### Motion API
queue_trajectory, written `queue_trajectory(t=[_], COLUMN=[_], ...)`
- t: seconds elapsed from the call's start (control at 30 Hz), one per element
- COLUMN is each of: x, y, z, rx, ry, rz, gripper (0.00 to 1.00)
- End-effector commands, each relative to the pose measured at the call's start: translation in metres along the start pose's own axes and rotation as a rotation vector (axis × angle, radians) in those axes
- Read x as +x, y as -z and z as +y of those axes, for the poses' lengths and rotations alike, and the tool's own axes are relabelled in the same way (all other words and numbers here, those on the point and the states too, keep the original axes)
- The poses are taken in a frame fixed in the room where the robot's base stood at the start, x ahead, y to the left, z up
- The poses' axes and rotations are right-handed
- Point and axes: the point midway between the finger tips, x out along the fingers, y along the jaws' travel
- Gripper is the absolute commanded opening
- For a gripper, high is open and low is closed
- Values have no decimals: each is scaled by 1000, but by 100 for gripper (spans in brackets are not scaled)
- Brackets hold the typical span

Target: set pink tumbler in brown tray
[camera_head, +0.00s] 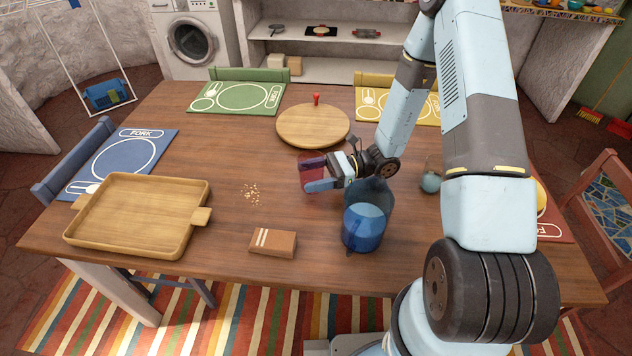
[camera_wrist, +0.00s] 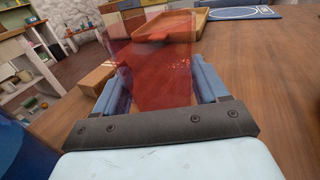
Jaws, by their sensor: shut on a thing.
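The pink tumbler (camera_head: 311,168) is see-through and sits between the fingers of my gripper (camera_head: 329,173), to the right of the crumbs on the wooden table. In the wrist view the tumbler (camera_wrist: 155,62) stands between both blue fingers, and my gripper (camera_wrist: 162,88) is shut on it. I cannot tell whether its base touches the table. The brown tray (camera_head: 190,243) is a shallow wooden tray with handles at the table's left front, empty. Part of the tray (camera_wrist: 203,22) shows behind the tumbler in the wrist view.
A blue pitcher (camera_head: 366,228) stands close to the right of my gripper. A brown box (camera_head: 273,242) lies at the front edge, and crumbs (camera_head: 252,194) lie between tray and tumbler. A round board (camera_head: 313,127) lies behind. A teal round object (camera_head: 430,182) is to the right.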

Motion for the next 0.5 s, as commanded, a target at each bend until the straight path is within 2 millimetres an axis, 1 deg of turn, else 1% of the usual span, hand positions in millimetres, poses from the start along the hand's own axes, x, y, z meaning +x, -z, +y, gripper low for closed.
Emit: queue_trajectory(t=[0.1,0.2,0.5], x=[1,0,0], y=[16,24,25], z=[0,0,0], rx=[2,1,-1], ry=[-1,-1,-1], rz=[-2,-1,-1], gripper=[10,10,10])
